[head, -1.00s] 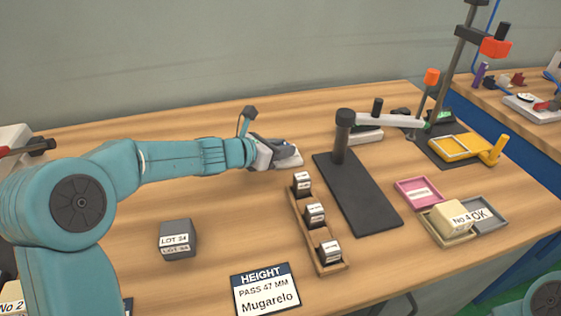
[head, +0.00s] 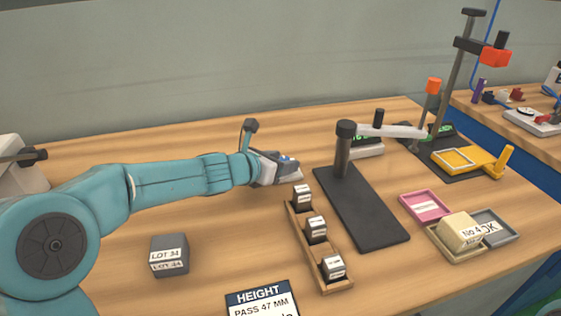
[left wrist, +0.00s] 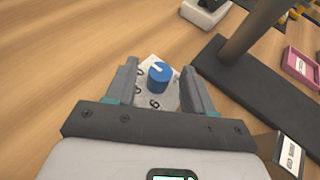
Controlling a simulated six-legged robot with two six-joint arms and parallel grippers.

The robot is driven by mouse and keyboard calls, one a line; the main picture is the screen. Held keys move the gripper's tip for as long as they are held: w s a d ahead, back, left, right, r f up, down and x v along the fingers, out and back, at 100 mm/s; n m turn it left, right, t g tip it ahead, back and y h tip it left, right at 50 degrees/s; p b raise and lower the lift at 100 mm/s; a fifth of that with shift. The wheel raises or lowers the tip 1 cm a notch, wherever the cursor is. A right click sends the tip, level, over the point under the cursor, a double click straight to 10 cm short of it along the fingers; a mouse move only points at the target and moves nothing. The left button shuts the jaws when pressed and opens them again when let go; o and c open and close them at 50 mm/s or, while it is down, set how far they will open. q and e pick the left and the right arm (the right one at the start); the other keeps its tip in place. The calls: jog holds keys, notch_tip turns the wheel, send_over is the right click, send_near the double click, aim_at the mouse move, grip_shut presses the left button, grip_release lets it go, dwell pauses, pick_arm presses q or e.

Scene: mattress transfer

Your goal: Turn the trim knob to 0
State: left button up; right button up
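The trim knob (left wrist: 158,77) is a blue round knob with a white pointer mark. It stands on a pale plate (left wrist: 155,101) with dark digits around it; the pointer slants toward the upper left in the left wrist view. My left gripper (left wrist: 158,68) is open, with one finger on each side of the knob and a visible gap to each. In the head view my left gripper (head: 280,168) is low over the table behind the block rack, and it largely hides the knob and plate. My right gripper is in neither view.
A wooden rack (head: 310,252) with dark labelled blocks is close to the gripper's right. Beyond it stands a black base (head: 370,215) with a post and arm. A lot box (head: 169,256), a height card (head: 262,303) and a pink tray (head: 424,206) lie around.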

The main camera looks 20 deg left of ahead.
pick_arm(q)
jog(key=p+v, duration=0.3)
jog(key=v, duration=1.3)
jog(key=shift+s+p, duration=0.2)
jog(key=shift+p, duration=0.2)
jog(key=shift+a+f, duration=0.1)
